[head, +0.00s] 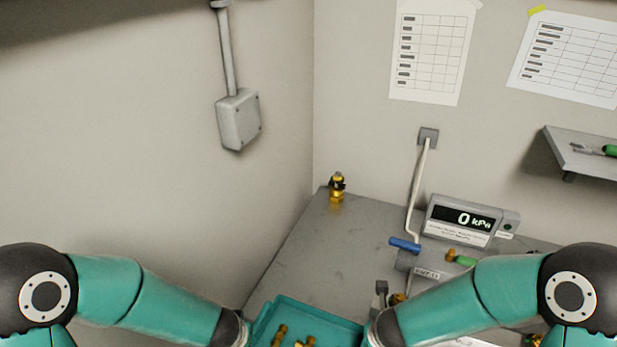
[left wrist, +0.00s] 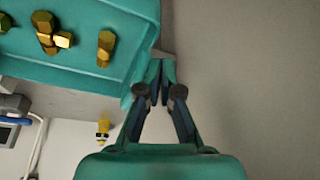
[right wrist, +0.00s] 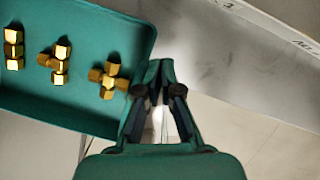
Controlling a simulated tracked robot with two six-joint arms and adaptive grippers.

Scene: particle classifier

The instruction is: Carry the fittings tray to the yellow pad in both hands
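The fittings tray (head: 310,311) is teal and shows at the bottom of the head view, between my two wrists, cut off by the frame edge. Brass fittings lie in it. In the left wrist view, my left gripper (left wrist: 161,68) has its fingertips close together at the tray's rim (left wrist: 139,78). In the right wrist view, my right gripper (right wrist: 159,68) is likewise closed at the rim of the opposite end (right wrist: 139,62). Both look shut on the tray; the exact contact is small and dark. I see no yellow pad in any view.
A grey bench (head: 310,240) stands in the corner. A brass valve (head: 337,188) is at its far left corner. A pressure display reading 0 kPa (head: 462,219), a blue-handled valve (head: 405,244) and pipework occupy its right part. The bench's left part is clear.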

